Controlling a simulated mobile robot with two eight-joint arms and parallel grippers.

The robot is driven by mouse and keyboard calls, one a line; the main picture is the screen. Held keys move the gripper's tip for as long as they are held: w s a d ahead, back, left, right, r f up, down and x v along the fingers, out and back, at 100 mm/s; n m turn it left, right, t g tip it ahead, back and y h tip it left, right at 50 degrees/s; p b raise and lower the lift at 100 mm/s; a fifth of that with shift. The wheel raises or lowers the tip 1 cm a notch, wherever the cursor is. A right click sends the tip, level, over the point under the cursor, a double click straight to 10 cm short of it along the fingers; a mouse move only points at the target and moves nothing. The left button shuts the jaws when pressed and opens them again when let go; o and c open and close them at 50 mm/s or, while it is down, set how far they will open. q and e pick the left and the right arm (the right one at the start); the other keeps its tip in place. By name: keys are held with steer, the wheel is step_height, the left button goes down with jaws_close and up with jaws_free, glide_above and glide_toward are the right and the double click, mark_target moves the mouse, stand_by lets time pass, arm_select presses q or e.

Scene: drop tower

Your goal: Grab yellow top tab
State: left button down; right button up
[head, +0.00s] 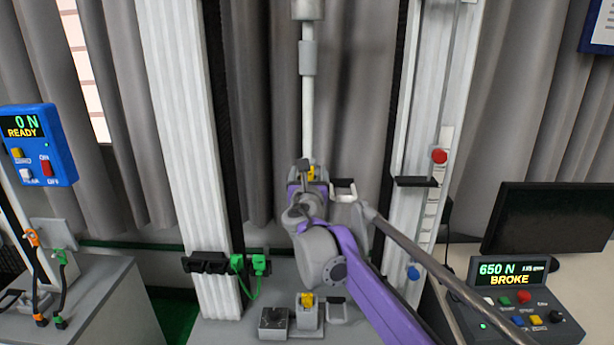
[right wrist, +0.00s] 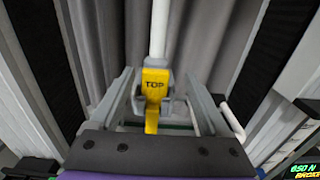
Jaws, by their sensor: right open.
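The yellow top tab (right wrist: 155,84) is marked TOP and hangs below a white rod (right wrist: 159,30) in the right wrist view. In the head view the tab (head: 311,173) shows partly behind my right gripper (head: 304,175). In the right wrist view my right gripper (right wrist: 158,92) is open, with one finger on each side of the tab. Gaps show between the fingers and the tab, and I see no grip on it. My left gripper is in neither view.
A second yellow piece (head: 307,299) sits in a lower clamp on the base. White columns (head: 185,130) stand on both sides. A red button (head: 439,156) is on the right column. A console (head: 520,305) reads 650 N BROKE; a blue box (head: 37,145) reads 0 N READY.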

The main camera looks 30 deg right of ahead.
steer(key=x, duration=0.4)
steer(key=f+x, duration=0.1)
steer(key=x, duration=0.1)
steer(key=shift+w+a+p, duration=0.2)
steer(key=shift+a+p, duration=0.05)
steer(key=shift+p, duration=0.1)
steer(key=shift+s+a+r, duration=0.1)
steer(key=shift+s, duration=0.1)
steer(key=shift+c, duration=0.7)
jaws_close()
